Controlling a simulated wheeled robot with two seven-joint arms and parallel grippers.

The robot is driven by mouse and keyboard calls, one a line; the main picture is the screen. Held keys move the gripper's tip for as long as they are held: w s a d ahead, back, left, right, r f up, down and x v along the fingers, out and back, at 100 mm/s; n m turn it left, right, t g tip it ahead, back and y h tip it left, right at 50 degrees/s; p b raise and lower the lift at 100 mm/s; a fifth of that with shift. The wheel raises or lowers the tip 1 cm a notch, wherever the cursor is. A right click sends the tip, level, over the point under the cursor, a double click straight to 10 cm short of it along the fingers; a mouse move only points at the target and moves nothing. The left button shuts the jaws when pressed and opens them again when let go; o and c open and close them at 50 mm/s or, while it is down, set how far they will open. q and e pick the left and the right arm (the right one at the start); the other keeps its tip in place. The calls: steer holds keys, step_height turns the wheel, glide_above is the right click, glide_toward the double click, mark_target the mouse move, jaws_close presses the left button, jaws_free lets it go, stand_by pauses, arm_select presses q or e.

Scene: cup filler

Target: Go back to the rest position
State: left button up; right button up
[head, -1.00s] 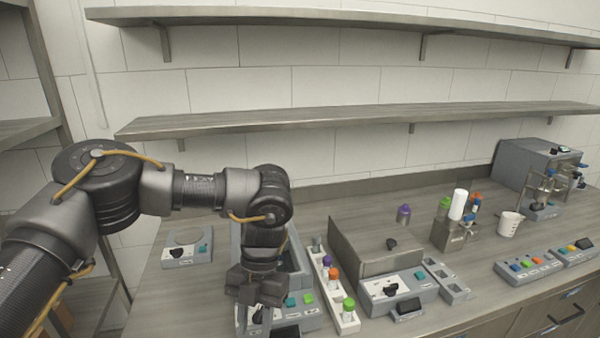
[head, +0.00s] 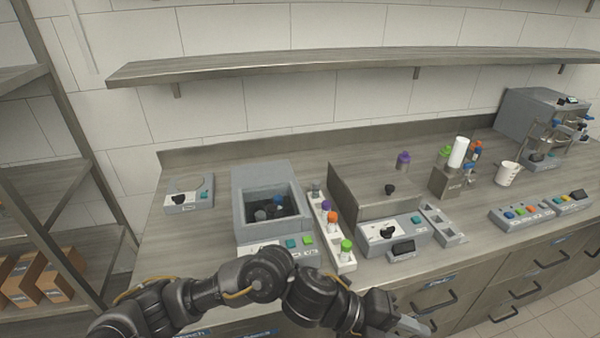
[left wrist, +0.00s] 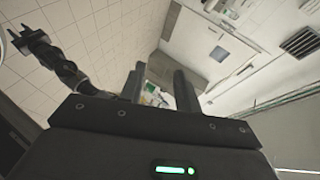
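My left arm comes in low from the bottom left in the head view, in front of the counter. My left gripper (head: 405,326) is at the bottom edge, beyond the counter's front and apart from everything on it. In the left wrist view its two fingers (left wrist: 160,88) stand apart with nothing between them. My right arm shows at the upper left of the left wrist view, raised clear of things. My right gripper (left wrist: 24,38) looks small there, with its fingers spread and empty. My right arm is not in the head view.
A shelf (head: 350,62) is above. Drawers and floor lie in front.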

arm_select(q)
steer(key=w+a+r+n+t+h, duration=0.15)
steer(key=w+a+n+t, duration=0.5)
steer(key=n, duration=0.65)
steer(key=w+a+f+n+t+y, duration=0.1)
steer(key=a+f+n+t+y, duration=0.25)
steer(key=a+f+n, duration=0.35)
steer(key=w+a+f+n+t+y, duration=0.15)
steer(key=a+n+y, duration=0.25)
steer(key=a, duration=0.4)
steer(key=s+a+f+n+g+y, duration=0.3)
steer(key=s+a+f+n, duration=0.25)
steer(key=s+a, duration=0.45)
steer(key=s+a+f+n+g+y, duration=0.4)
steer(key=s+a+f, duration=0.4)
steer(key=a, duration=0.4)
step_height(320, 180, down, 26)
steer(key=s, duration=0.2)
steer(key=s+a+f, duration=0.2)
steer(key=s+f, duration=1.2)
steer(key=s, duration=0.1)
steer(key=shift+s+a+f+g, duration=0.25)
steer(key=shift+s+g, duration=0.1)
steer(key=shift+g, duration=0.1)
steer(key=shift+c, duration=0.2)
